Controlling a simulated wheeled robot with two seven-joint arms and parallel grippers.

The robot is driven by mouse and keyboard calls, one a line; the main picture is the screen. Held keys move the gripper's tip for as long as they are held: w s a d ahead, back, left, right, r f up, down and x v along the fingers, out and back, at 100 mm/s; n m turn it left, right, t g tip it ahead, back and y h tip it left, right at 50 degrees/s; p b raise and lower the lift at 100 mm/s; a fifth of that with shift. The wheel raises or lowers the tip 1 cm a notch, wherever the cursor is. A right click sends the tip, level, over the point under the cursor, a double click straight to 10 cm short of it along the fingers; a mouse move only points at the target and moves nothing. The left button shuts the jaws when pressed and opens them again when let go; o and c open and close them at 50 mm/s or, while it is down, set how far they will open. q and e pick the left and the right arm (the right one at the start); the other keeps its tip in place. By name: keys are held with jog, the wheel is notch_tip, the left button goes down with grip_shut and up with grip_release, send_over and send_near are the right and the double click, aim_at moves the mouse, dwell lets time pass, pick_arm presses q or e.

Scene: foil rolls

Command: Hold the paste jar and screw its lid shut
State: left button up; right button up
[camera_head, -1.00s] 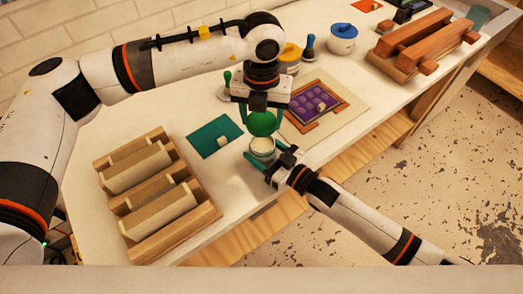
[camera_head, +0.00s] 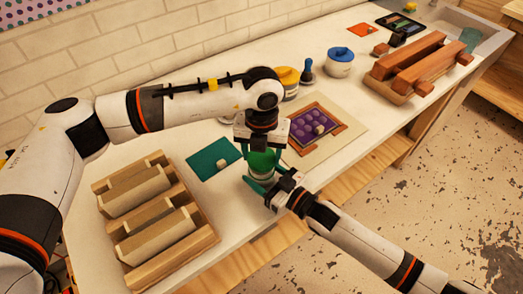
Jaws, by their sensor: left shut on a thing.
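The green lid (camera_head: 262,160) is in my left gripper (camera_head: 263,153), which points straight down with its teal fingers shut on it. The paste jar (camera_head: 262,177), a small pale jar, stands upright on the white table directly under the lid. The lid covers the jar's mouth; I cannot tell whether it is seated. My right gripper (camera_head: 264,187) reaches in from the lower right, low at the jar's side. One teal finger shows along the jar's near side; the other is mostly hidden, so its grip on the jar is unclear.
A wooden rack (camera_head: 160,210) stands at the left, beside a teal mat (camera_head: 213,158) with a small pale piece. A purple tray (camera_head: 312,124) lies behind the jar to the right. A blue-lidded pot (camera_head: 339,64) and wooden rollers (camera_head: 425,66) stand farther back.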

pick_arm(q)
jog(key=shift+f, duration=0.85)
jog(key=shift+f, duration=0.55)
